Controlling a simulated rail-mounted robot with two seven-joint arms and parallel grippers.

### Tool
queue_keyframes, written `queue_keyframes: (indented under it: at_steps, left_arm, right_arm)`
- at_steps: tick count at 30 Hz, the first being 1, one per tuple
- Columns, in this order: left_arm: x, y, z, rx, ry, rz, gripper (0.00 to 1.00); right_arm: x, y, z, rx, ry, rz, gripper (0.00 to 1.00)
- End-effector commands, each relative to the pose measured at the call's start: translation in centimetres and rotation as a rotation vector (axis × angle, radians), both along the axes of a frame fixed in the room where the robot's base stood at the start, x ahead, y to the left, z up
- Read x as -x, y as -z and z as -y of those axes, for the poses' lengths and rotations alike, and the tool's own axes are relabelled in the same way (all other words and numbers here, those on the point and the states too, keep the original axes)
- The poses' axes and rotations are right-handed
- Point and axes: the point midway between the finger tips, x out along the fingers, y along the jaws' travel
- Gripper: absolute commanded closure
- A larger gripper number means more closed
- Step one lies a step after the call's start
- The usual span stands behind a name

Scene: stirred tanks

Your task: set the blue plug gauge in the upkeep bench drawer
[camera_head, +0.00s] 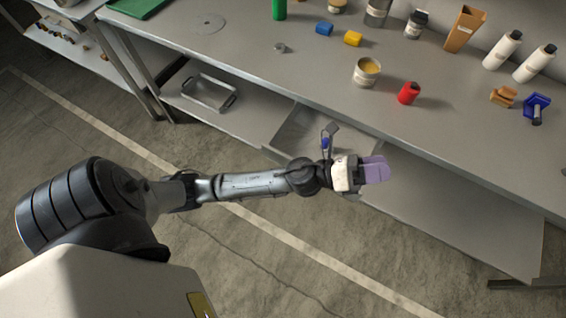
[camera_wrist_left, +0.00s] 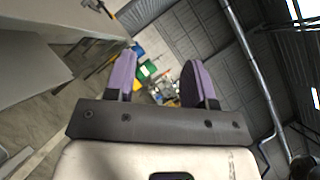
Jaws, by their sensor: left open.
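The upkeep bench drawer (camera_head: 291,136) is pulled out below the bench top, in the middle of the head view. A small blue piece with grey ends (camera_head: 325,143) shows in or just over the drawer; it looks like the blue plug gauge, partly hidden by my left wrist. My left gripper (camera_head: 376,169) is in front of the bench, to the right of the blue piece, with purple fingers. In the left wrist view the gripper (camera_wrist_left: 159,80) is open, with nothing between its fingers. My right gripper is not in view.
A metal tray (camera_head: 208,94) lies on the lower shelf. The floor in front is clear.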

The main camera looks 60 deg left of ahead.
Motion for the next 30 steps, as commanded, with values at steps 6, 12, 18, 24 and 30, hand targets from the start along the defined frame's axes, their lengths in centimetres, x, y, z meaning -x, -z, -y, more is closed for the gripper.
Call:
queue_keyframes:
  at_steps: [6,12,18,24,30]
  left_arm:
    - [3.0,6.5,-7.2,0.757,-0.341,-0.587,0.50]
    - [10.8,14.9,-10.2,1.319,-0.697,-1.071,0.50]
    - [19.4,19.5,-9.8,1.649,-1.024,-1.403,0.50]
    - [24.4,20.7,-9.0,1.777,-1.223,-1.561,0.50]
    - [25.6,20.9,-8.8,1.801,-1.273,-1.597,0.50]
  right_arm:
    - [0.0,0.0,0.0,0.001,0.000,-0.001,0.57]
    - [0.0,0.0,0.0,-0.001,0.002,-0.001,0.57]
    - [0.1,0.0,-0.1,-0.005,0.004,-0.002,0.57]
    - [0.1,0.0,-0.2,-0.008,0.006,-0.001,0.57]
    - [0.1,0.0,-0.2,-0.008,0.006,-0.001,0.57]
